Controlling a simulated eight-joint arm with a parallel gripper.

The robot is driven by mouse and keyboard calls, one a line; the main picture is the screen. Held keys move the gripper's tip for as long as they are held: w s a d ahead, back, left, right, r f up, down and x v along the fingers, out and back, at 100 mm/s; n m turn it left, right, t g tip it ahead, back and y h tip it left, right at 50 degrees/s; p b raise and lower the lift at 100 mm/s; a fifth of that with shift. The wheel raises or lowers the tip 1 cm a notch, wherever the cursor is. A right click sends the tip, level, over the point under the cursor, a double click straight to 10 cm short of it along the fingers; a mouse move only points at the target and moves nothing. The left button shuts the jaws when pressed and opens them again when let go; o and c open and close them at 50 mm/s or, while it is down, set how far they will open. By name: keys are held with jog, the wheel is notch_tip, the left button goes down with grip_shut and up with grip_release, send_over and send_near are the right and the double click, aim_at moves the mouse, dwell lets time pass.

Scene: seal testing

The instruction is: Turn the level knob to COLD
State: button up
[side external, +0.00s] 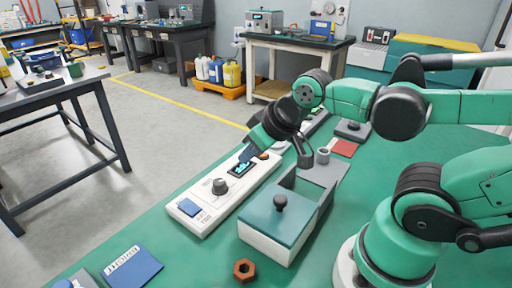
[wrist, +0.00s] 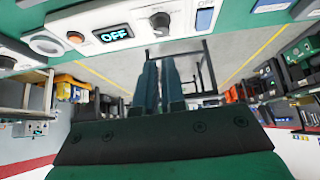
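The level knob (side external: 219,186) is a dark round knob on a long white control panel (side external: 205,222). It also shows at the top of the wrist view (wrist: 160,21), with small markings around it that are too small to read. My gripper (side external: 244,156) hangs over the display end of the panel, apart from the knob. In the wrist view its two dark fingers (wrist: 159,64) lie side by side with almost no gap, and nothing shows between them.
The panel also carries a blue switch (wrist: 205,18) and an orange button (wrist: 75,37). A box with a teal lid and black knob (side external: 272,215) stands beside the panel. A brown hex nut (side external: 245,270) and a blue booklet (side external: 132,267) lie on the green bench.

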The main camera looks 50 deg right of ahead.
jog(key=o, duration=0.7)
jog(key=shift+w+r+n+g, duration=0.15)
jog(key=shift+w+n+g, duration=0.15)
jog(key=shift+o, duration=0.7)
jog(key=w+n+g, duration=0.2)
jog(key=w+n, duration=0.1)
jog(key=shift+w+n+g, duration=0.25)
jog(key=shift+n+g, duration=0.05)
jog(key=shift+g, duration=0.1)
jog(key=n+g, duration=0.3)
jog(key=n, duration=0.2)
send_over(219, 181)
jog(key=f, duration=0.4)
jog(key=shift+s, duration=0.2)
jog(key=shift+w+f+g, duration=0.25)
jog(key=shift+f+g, duration=0.25)
jog(key=shift+f+n, duration=0.3)
jog(key=shift+f, duration=0.05)
jog(key=shift+s+f, duration=0.1)
jog(key=shift+f, duration=2.4)
grip_shut()
